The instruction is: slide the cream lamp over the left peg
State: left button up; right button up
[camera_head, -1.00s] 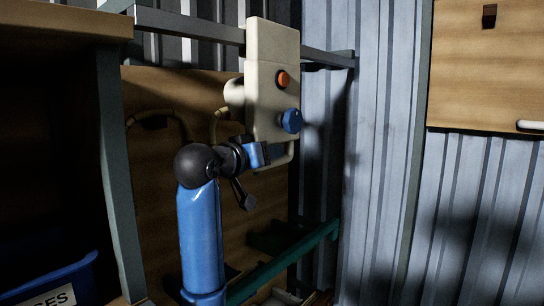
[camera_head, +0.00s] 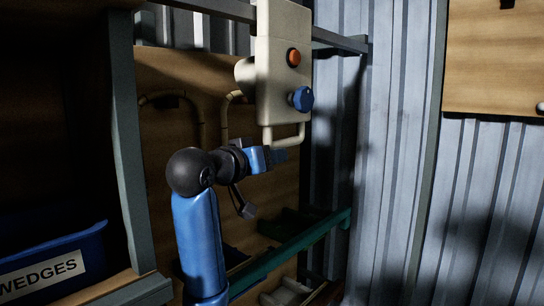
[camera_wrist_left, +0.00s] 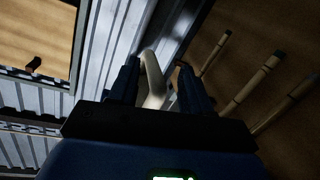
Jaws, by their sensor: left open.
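A cream boxy unit (camera_head: 284,60) with an orange button, a blue knob and a bent handle (camera_head: 285,140) at its bottom stands before the rail; I take it as the cream lamp, though its form does not make this certain. My left gripper (camera_head: 278,156) is just below the handle. In the left wrist view the handle (camera_wrist_left: 152,80) shows between my open left fingers (camera_wrist_left: 158,85); contact cannot be told. A dark peg (camera_head: 507,3) sits on the right-hand board, cut by the top edge, and shows in the left wrist view (camera_wrist_left: 33,65). I cannot tell whether it is the left peg.
Rattan-like rods (camera_head: 226,118) stand on the brown board behind my arm. A grey post (camera_head: 130,150) and a blue bin marked WEDGES (camera_head: 52,262) are at left. A green bar (camera_head: 300,244) runs below.

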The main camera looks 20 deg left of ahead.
pick_arm(q)
jog(key=shift+s+d+f+b, duration=0.15)
jog(key=shift+s+f+b, duration=0.4)
jog(key=shift+s+f, duration=0.3)
jog(key=shift+s+d+f+b, duration=0.15)
jog(key=shift+s+f+b, duration=0.35)
jog(key=shift+s+f, duration=0.25)
pick_arm(e)
jog(key=shift+d+f, duration=0.25)
jog(key=shift+f, duration=0.45)
jog(key=shift+d+f, duration=0.25)
jog(key=shift+f, duration=0.4)
pick_arm(q)
jog(key=shift+w+f, duration=0.1)
jog(key=shift+w, duration=0.05)
jog(key=shift+c, duration=0.2)
pick_arm(e)
jog(key=shift+r, duration=0.1)
pick_arm(q)
jog(key=shift+a+p, duration=0.1)
jog(key=shift+p, duration=0.2)
pick_arm(e)
jog(key=shift+w+r, duration=0.1)
jog(key=shift+r, duration=0.1)
